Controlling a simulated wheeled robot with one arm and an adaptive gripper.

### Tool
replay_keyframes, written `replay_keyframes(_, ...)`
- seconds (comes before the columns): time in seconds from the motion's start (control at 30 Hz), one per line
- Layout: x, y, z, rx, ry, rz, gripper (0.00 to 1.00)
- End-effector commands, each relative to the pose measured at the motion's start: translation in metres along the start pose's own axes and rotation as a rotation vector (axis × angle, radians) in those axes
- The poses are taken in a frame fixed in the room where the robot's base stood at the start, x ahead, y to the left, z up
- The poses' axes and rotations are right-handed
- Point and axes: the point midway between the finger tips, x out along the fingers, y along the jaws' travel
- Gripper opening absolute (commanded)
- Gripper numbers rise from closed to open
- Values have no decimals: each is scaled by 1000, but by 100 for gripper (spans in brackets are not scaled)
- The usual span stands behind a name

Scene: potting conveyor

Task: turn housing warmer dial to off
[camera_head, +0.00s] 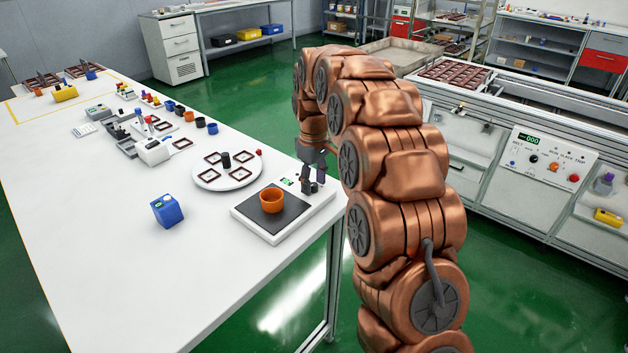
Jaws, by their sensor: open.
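A flat white device with a dark square plate (262,224) sits at the table's near right corner and looks like the housing warmer. A small lit green display (288,181) shows on its back edge. An orange round cup (272,200) stands upright on the dark plate. My gripper (313,187) points down over the back right part of this device, right of the display. Its fingers are apart, with nothing seen between them. The dial cannot be made out clearly; the fingers cover that area. I cannot tell whether they touch it.
A blue box (167,210) stands left of the device. A round white turntable (228,174) with several dark square frames lies behind it. Small tools and fixtures crowd the table further back. The table's front left is clear. A conveyor with a control panel (548,160) stands across the green floor.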

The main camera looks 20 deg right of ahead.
Motion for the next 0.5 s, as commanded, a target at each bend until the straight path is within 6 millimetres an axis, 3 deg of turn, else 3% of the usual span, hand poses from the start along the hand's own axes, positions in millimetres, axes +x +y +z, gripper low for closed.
replay_keyframes(0.17,-15,1,-2,0,5,4,49)
replay_keyframes(0.5,-67,1,-2,0,5,4,49)
